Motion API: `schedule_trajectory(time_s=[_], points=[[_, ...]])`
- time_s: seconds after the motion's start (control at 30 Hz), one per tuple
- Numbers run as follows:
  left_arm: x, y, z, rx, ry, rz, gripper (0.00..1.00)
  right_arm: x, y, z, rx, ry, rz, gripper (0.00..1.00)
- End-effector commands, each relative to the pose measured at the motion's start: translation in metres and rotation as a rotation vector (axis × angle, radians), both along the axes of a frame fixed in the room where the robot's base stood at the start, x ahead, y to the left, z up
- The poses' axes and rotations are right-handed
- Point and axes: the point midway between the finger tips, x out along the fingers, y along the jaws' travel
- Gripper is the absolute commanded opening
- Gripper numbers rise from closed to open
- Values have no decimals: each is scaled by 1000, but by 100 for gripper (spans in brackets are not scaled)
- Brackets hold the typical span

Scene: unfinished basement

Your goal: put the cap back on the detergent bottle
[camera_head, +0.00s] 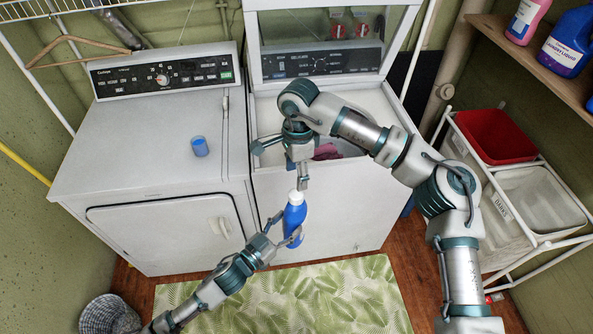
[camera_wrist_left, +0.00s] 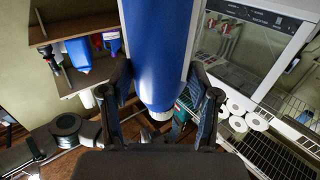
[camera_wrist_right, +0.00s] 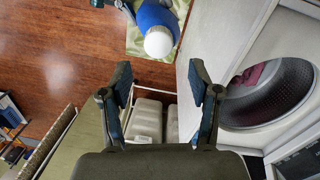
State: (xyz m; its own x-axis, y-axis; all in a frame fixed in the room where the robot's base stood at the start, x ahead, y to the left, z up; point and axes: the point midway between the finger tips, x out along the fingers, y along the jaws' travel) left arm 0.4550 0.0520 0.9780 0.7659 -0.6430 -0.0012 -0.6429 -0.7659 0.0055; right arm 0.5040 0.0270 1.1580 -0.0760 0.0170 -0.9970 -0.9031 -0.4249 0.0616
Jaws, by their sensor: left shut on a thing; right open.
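The blue detergent bottle (camera_head: 294,214), with a white top, is held by my left gripper (camera_head: 283,232) in front of the washer. The bottle also shows between the fingers in the left wrist view (camera_wrist_left: 158,45). A small blue cap (camera_head: 199,146) stands on the dryer top to the left, apart from both grippers. My right gripper (camera_head: 282,164) is open and empty, pointing down just above and beside the bottle's top. In the right wrist view the bottle's white top (camera_wrist_right: 158,42) lies beyond the open fingers.
The white dryer (camera_head: 130,150) has clear top space around the cap. The washer (camera_head: 345,215) stands right of it, its round opening partly behind my right arm. A laundry sorter (camera_head: 545,240) and a shelf (camera_head: 570,85) with bottles flank the right. A leaf-patterned mat (camera_head: 340,295) covers the floor.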

Motion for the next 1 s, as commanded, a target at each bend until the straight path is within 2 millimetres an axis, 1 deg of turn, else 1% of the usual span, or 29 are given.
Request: schedule_trajectory(time_s=[0.1,0.2,0.57,0.67,0.73,1.0], points=[[0,0,1,-1,-3,-1,0,0,0,1,12,-3,107,62],[0,0,1,-1,-3,-1,0,0,0,1,17,-4,149,62],[0,0,1,-1,-3,-1,0,0,0,0,17,-4,156,62],[0,0,1,-1,-3,-1,0,-1,0,-8,16,-2,156,62],[0,0,1,-1,-3,-1,0,-2,0,-17,17,-1,156,62],[0,0,1,-2,-4,-1,0,-5,1,-58,17,-1,155,62]])
